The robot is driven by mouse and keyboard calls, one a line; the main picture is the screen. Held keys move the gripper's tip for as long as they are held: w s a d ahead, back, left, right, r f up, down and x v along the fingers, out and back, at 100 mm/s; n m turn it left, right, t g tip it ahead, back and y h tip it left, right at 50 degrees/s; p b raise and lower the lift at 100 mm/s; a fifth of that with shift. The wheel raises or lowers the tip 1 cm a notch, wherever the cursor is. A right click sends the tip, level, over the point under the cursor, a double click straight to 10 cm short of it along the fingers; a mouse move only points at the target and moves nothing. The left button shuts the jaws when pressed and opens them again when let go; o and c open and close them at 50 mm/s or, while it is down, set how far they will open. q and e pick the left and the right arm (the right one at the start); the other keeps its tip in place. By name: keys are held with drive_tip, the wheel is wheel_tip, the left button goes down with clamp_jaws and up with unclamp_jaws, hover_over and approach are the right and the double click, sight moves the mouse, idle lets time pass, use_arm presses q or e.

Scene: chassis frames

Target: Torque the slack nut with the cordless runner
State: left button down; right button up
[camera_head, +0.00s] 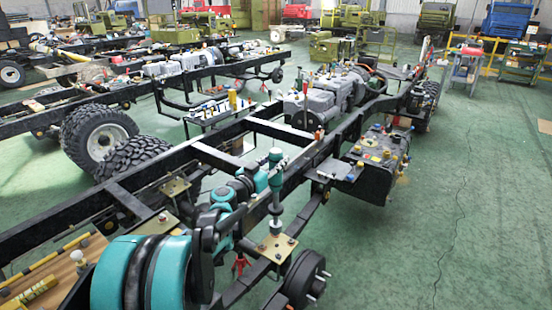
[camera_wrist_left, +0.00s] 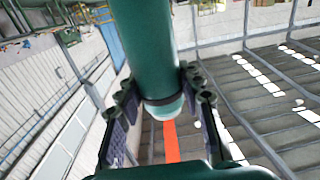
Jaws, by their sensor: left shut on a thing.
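My left gripper (camera_head: 264,180) is shut on a green upright tool, the cordless runner (camera_head: 275,168). In the left wrist view, the fingers (camera_wrist_left: 162,92) flank the runner's dark green cylindrical body (camera_wrist_left: 152,45). The runner's slim lower end points down at a brass-coloured plate (camera_head: 288,249) on the chassis frame. I cannot tell whether its tip touches the plate or a nut. Small fasteners show at the plate, but they are too small to tell which nut is slack. My right gripper is not in view.
The black chassis rail (camera_head: 345,133) runs diagonally beside the plate. A wheel hub with studs (camera_head: 307,278) sits just below right. A dark box with coloured caps (camera_head: 380,160) hangs on the rail to the right. Green floor (camera_head: 460,220) is free at the right.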

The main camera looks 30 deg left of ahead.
use_arm(q)
drive_tip(key=w+a+f, duration=0.1)
drive_tip(key=w+f, duration=0.3)
drive_tip(key=f, duration=0.8)
drive_tip(key=w+a+f+h, duration=0.1)
drive_tip(key=w+a+f, duration=0.1)
drive_tip(key=f, duration=0.9)
drive_tip(key=shift+w+f+m+b, duration=0.3)
drive_tip(key=shift+w+f+m, duration=0.1)
drive_tip(key=shift+w, duration=0.45)
drive_tip(key=shift+s+f, duration=0.1)
drive_tip(key=shift+f, duration=1.65)
idle(3.1)
